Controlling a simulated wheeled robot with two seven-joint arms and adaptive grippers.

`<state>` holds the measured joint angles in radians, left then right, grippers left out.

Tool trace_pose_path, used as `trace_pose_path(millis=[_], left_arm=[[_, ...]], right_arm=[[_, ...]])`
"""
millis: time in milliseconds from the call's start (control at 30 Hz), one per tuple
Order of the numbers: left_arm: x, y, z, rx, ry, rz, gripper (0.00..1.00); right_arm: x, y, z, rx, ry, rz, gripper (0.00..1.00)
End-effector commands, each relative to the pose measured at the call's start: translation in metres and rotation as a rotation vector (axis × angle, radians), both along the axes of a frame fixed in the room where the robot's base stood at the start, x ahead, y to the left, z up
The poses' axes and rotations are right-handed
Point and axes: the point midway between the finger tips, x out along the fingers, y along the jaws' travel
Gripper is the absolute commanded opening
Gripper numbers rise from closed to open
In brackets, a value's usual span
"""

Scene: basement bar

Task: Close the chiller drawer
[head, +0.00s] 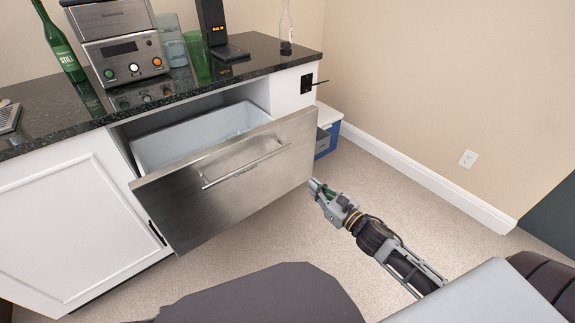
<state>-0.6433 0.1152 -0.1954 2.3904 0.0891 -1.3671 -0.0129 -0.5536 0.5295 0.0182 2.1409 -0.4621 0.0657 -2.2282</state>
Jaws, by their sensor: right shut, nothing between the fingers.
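The chiller drawer is pulled partly out of the counter, and its white inner bin (190,138) shows from above. Its brushed steel front (215,210) carries a horizontal bar handle (243,166). My right gripper (314,186) is shut and empty. In the picture it is at the right end of the drawer front, near its edge. I cannot tell whether it touches the front. My left gripper is not in view.
The dark countertop (258,66) above holds a machine with buttons (125,62), a green bottle (63,48), glasses and a clear bottle (286,30). A blue and white box (328,131) stands behind the drawer's right end. Carpet (400,215) to the right is open.

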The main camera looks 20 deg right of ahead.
Motion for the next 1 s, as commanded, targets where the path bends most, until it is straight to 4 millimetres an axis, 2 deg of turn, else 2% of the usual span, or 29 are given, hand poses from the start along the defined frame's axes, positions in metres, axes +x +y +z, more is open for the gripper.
trace_pose_path(millis=[467,1000], left_arm=[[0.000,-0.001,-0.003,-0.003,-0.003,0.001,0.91],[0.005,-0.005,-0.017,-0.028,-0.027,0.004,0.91]], right_arm=[[0.006,0.002,0.000,0.002,0.000,0.000,0.00],[0.036,0.012,0.000,0.002,0.000,0.000,0.00]])
